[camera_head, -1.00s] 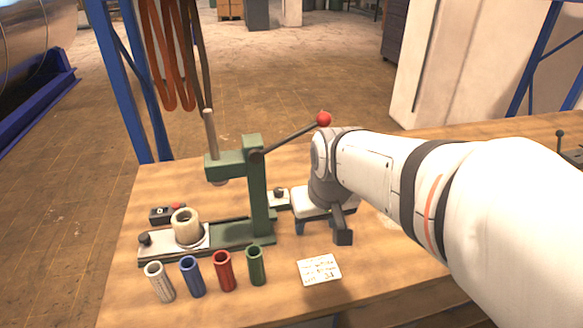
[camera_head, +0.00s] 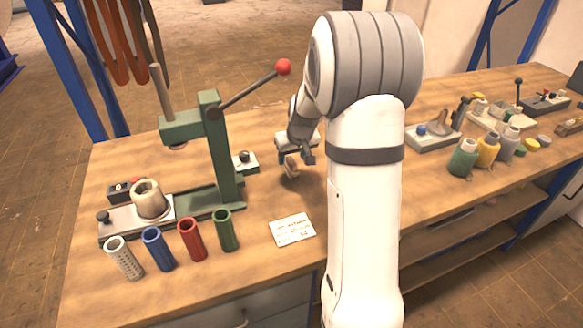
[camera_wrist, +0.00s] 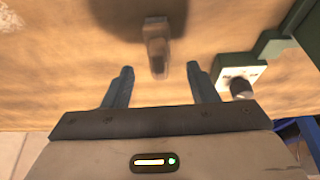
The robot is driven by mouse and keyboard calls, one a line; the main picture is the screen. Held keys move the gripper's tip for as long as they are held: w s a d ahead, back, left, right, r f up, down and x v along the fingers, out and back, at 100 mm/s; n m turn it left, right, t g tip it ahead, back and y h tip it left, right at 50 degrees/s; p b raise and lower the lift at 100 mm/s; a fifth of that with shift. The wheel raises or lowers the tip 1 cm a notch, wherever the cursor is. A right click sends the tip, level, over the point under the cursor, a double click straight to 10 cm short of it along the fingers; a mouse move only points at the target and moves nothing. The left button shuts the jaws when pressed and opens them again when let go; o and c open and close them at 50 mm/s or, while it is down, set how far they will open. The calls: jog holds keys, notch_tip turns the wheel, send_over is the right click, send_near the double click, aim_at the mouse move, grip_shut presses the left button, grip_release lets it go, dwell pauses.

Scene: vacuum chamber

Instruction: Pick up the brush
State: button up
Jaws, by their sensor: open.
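The brush (camera_wrist: 156,32) shows in the wrist view as a small brown block with a paler, blurred end, over the wooden bench. That paler end appears between the two blue fingertips of my gripper (camera_wrist: 160,69), and the block lies beyond them. In the head view the brush (camera_head: 291,171) is a small tan shape just below my gripper (camera_head: 295,160), partly hidden by it. My gripper is open, with nothing held between its fingers. I cannot tell how far above the brush the fingers are.
A green lever press (camera_head: 212,150) with a red knob stands left of my gripper. A small switch box (camera_head: 244,162) sits close beside it. Bottles (camera_head: 487,150) and trays stand right on the bench (camera_head: 270,205).

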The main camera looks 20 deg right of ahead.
aim_at(291, 159)
jog(key=x, duration=0.5)
jog(key=shift+c, duration=0.3)
jog(key=shift+r, duration=0.1)
jog(key=c, duration=1)
jog(key=shift+r, duration=0.5)
jog(key=shift+c, duration=0.2)
jog(key=v, duration=0.2)
jog(key=shift+r, duration=0.35)
jog(key=s+b, duration=0.3)
jog(key=s, duration=1.4)
jog(key=shift+s, duration=0.15)
